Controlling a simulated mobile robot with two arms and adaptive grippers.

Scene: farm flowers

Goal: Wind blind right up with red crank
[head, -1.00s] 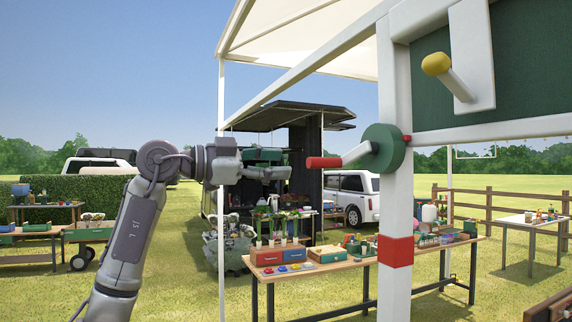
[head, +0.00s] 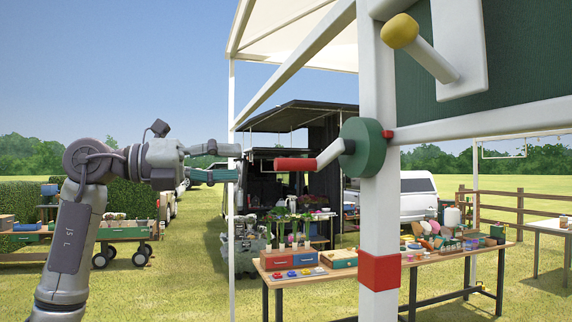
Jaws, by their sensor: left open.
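The red crank handle (head: 296,164) sticks out level to the left on a white arm. That arm joins a green round hub (head: 362,147) on the white post (head: 379,220). My left gripper (head: 237,162) is left of the handle at about its height. Its two fingers are apart, one above the other, pointing right at the handle. It is empty, with a gap to the handle in the picture. A dark green panel (head: 520,55), perhaps the blind, fills the upper right above a white rail. My right gripper is out of view.
A yellow-knobbed lever (head: 400,31) on a white plate juts out above the crank. A red band (head: 380,271) circles the post. A wooden table (head: 345,277) with goods stands behind it. A thin white pole (head: 231,230) rises near my gripper in the picture.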

